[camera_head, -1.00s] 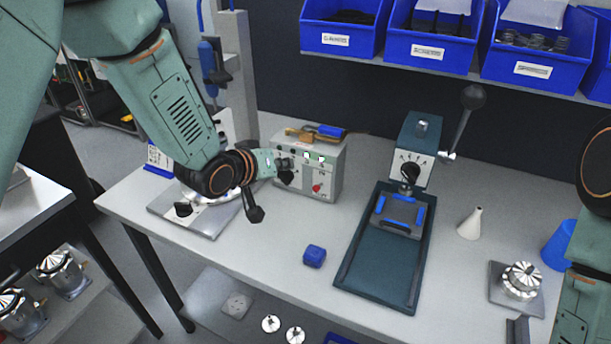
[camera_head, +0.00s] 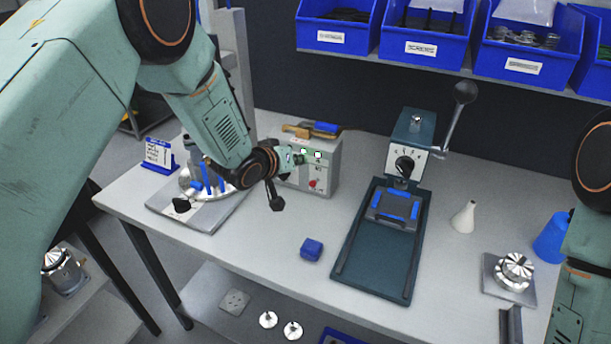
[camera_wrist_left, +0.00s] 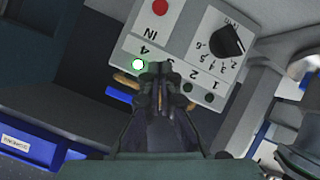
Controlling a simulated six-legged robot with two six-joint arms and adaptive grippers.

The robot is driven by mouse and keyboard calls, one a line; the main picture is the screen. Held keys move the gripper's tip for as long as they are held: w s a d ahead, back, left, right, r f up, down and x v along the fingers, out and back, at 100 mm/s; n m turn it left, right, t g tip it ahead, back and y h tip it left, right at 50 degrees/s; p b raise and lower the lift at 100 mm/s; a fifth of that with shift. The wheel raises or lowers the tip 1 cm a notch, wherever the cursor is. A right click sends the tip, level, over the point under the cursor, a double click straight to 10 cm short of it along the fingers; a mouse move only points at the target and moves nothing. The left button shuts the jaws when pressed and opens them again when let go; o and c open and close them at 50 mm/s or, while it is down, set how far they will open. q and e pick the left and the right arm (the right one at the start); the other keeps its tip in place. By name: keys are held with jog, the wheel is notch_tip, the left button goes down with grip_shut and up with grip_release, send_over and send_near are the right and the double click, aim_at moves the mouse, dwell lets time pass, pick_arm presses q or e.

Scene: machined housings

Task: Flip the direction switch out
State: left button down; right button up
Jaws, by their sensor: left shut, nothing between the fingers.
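The grey control box (camera_head: 329,176) stands at the back of the bench, with lit indicators and a red button on its front. My left gripper (camera_head: 298,159) is at the left part of this front panel, shut and empty. In the left wrist view, the shut fingertips (camera_wrist_left: 160,70) are over the panel's row of numbered positions. I cannot make out the direction switch; the fingers hide part of the panel. My right gripper is out of view.
A fixture with blue pins (camera_head: 207,185) stands left of the box. A lever press (camera_head: 409,145) with a dark tray (camera_head: 378,262) stands to the right. A blue block (camera_head: 311,249) lies on the bench front. Blue bins (camera_head: 421,48) hang above.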

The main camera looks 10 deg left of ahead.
aim_at(315, 181)
pick_arm(q)
jog(key=f, duration=0.1)
jog(key=d+f, duration=0.1)
jog(key=w+f, duration=0.1)
jog(key=shift+d+f, duration=0.1)
jog(key=shift+d, duration=0.05)
jog(key=shift+s+d+f, duration=0.35)
jog(key=shift+s+f, duration=0.15)
jog(key=shift+f, duration=0.05)
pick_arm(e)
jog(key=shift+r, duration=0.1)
pick_arm(q)
jog(key=shift+w+f, duration=0.1)
jog(key=shift+w, duration=0.05)
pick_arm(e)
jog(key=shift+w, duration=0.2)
pick_arm(q)
jog(key=shift+a, duration=0.2)
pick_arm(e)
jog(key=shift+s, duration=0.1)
pick_arm(q)
jog(key=shift+s, duration=0.2)
jog(key=shift+d+f+t+b, duration=0.1)
jog(key=shift+f+t+b, duration=0.05)
jog(key=shift+t+b, duration=0.25)
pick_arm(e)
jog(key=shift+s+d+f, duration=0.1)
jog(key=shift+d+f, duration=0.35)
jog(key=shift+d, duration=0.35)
